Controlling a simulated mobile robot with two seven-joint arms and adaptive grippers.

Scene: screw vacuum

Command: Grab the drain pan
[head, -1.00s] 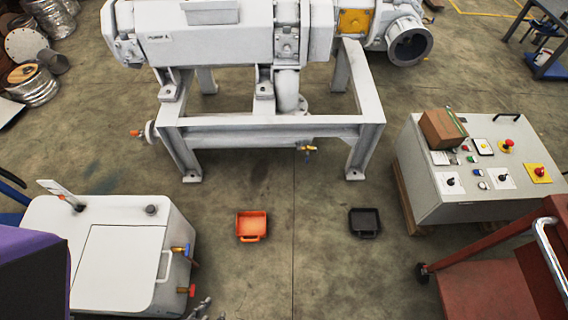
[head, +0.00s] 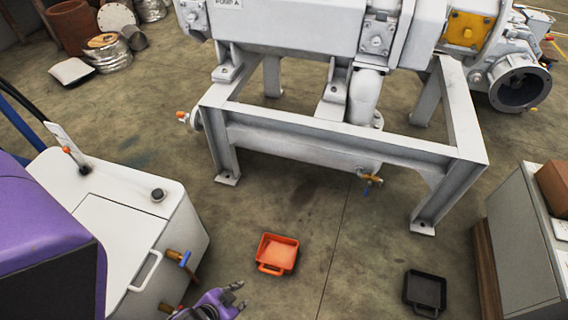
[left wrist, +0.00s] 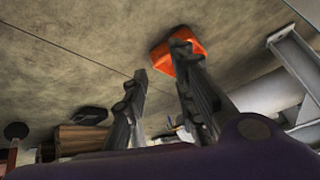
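An orange drain pan (head: 278,254) with a handle on its near side lies on the floor in front of the pump frame. A black pan (head: 425,290) of like shape lies on the floor to its right. My left gripper (head: 240,294) is at the bottom of the head view, below and left of the orange pan and apart from it. In the left wrist view its two fingers (left wrist: 161,58) are spread with nothing between them, and the orange pan (left wrist: 178,50) shows partly hidden behind one finger. My right gripper is not in view.
A white cabinet (head: 120,240) with a handle and brass valves stands close on the left. The white pump frame (head: 330,150) stands behind the pans. A grey control cabinet (head: 525,255) is on the right. The floor around the orange pan is clear.

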